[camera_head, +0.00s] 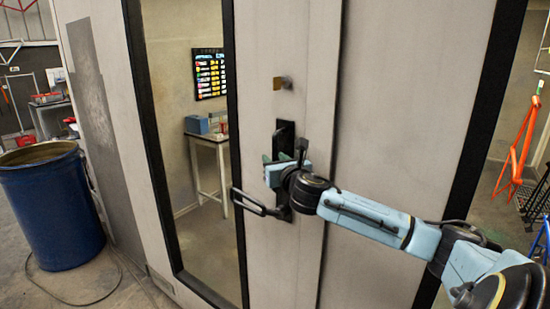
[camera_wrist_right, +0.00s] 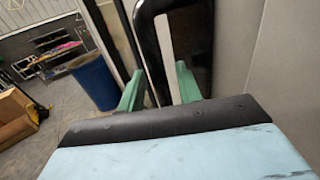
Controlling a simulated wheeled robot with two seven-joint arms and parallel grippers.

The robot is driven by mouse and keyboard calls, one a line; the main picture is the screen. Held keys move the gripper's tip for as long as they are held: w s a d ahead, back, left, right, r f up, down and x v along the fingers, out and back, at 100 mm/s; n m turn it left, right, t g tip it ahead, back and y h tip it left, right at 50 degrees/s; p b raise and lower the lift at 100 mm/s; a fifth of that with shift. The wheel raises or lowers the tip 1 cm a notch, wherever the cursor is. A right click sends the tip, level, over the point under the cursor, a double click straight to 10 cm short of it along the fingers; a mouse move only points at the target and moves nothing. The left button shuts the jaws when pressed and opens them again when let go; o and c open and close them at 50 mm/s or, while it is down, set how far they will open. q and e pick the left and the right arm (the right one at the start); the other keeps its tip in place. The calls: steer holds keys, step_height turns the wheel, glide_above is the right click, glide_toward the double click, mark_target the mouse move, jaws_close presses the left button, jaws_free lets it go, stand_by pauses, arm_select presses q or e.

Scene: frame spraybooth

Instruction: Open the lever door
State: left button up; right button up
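The lever door is a pale panel (camera_head: 308,60) with a black lock plate (camera_head: 284,130). A black looped handle (camera_head: 256,204) sticks out to the left at the plate's lower part. My right gripper (camera_head: 276,160) is in front of the plate, just above the loop, and hides part of it. In the right wrist view, its two green fingers (camera_wrist_right: 158,88) stand apart. A black bar of the handle (camera_wrist_right: 147,40) shows between and beyond them; I cannot tell if they touch it. My left gripper is not in view.
A tall window (camera_head: 190,130) is left of the plate, with a table behind it. A small brass-coloured fitting (camera_head: 279,83) sits above the plate. A blue barrel (camera_head: 55,215) stands at the left, also seen in the wrist view (camera_wrist_right: 94,80). Orange frames (camera_head: 518,150) stand at the right.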

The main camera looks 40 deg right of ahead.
steer(key=shift+w, duration=0.2)
steer(key=shift+c, duration=0.4)
jaws_close()
